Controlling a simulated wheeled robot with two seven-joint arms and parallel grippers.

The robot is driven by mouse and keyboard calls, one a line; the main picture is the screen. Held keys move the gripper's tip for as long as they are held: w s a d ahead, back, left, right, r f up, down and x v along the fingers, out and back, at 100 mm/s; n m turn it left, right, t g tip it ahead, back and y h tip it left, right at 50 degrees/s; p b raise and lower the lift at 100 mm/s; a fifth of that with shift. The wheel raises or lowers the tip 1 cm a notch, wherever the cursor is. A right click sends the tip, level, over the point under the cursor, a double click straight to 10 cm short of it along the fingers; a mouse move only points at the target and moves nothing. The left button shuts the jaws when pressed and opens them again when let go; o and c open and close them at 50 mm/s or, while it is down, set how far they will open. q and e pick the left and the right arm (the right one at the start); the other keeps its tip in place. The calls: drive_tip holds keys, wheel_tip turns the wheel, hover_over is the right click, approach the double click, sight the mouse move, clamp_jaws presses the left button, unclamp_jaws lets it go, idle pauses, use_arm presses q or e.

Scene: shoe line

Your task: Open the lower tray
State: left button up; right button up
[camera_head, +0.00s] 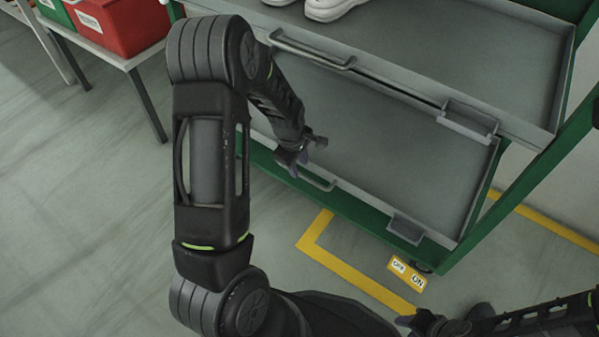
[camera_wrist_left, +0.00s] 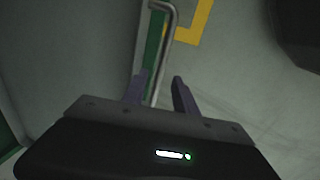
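The lower tray (camera_head: 400,160) is a grey metal tray in the green rack, below the upper tray. Its front handle (camera_head: 318,183) is a thin metal bar at the left part of its front edge. My left gripper (camera_head: 292,168) is at this handle. In the left wrist view the bar of the handle (camera_wrist_left: 168,40) runs down between the two fingers of my left gripper (camera_wrist_left: 159,85), with a gap beside it, so the gripper is open around it. My right gripper (camera_head: 424,322) is at the bottom edge, away from the rack; its finger opening is unclear.
The upper tray (camera_head: 450,60) carries white shoes (camera_head: 328,8) and has its own handle (camera_head: 312,52). A red bin (camera_head: 118,22) stands on a side table at the upper left. Yellow tape (camera_head: 350,272) marks the floor before the rack. The floor at left is clear.

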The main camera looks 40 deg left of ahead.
sight(300, 173)
use_arm(q)
drive_tip(key=f, duration=0.2)
drive_tip(key=f+b, duration=0.1)
drive_tip(key=shift+w+f, duration=0.35)
clamp_jaws()
idle(1.2)
